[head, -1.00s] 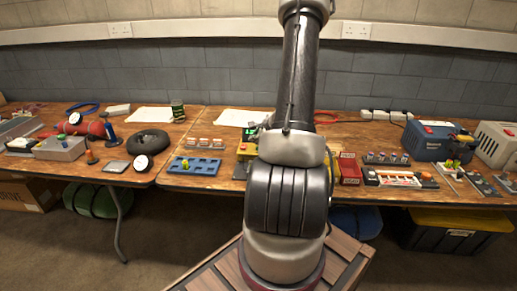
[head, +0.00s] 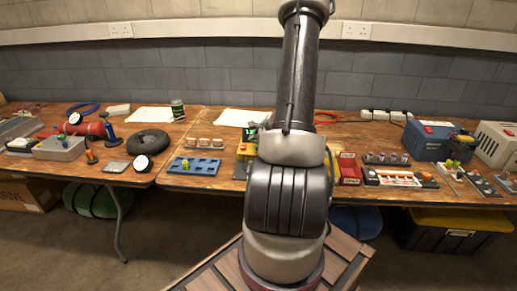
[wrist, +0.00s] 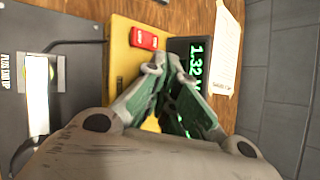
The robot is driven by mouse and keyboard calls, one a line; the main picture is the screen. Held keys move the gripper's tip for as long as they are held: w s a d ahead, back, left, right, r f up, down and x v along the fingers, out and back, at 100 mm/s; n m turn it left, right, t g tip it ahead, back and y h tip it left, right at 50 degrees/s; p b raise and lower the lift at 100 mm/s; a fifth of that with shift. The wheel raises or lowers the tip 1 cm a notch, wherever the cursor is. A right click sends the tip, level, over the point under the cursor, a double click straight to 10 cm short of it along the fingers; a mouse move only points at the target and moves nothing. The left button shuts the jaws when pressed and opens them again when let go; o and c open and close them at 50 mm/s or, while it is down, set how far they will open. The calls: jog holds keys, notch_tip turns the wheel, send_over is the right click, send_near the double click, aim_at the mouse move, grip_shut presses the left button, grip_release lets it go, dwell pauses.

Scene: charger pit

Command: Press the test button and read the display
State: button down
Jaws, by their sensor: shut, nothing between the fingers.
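The yellow tester (wrist: 122,62) lies under my gripper in the wrist view, turned sideways. A red part with white markings (wrist: 144,38) sits on its face; I cannot tell whether this is the test button. Its dark display (wrist: 197,52) is lit green and reads about 1.32, with a unit letter partly covered by a finger. My gripper (wrist: 166,58) is shut and empty, its fingertips over the tester between the red part and the display; contact is unclear. In the head view the tester (head: 246,149) shows left of my arm, partly hidden.
A dark panel with a pale strip (wrist: 37,85) and a cable lies left of the tester in the wrist view. In the head view, a blue tray (head: 207,169) stands left and a red box (head: 349,170) right of my arm. White paper (head: 232,117) lies behind.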

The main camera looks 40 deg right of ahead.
aim_at(256, 150)
jog(key=shift+f, duration=0.4)
jog(key=shift+f, duration=0.4)
dwell(0.9)
jog(key=shift+r, duration=0.8)
jog(key=shift+r, duration=2.55)
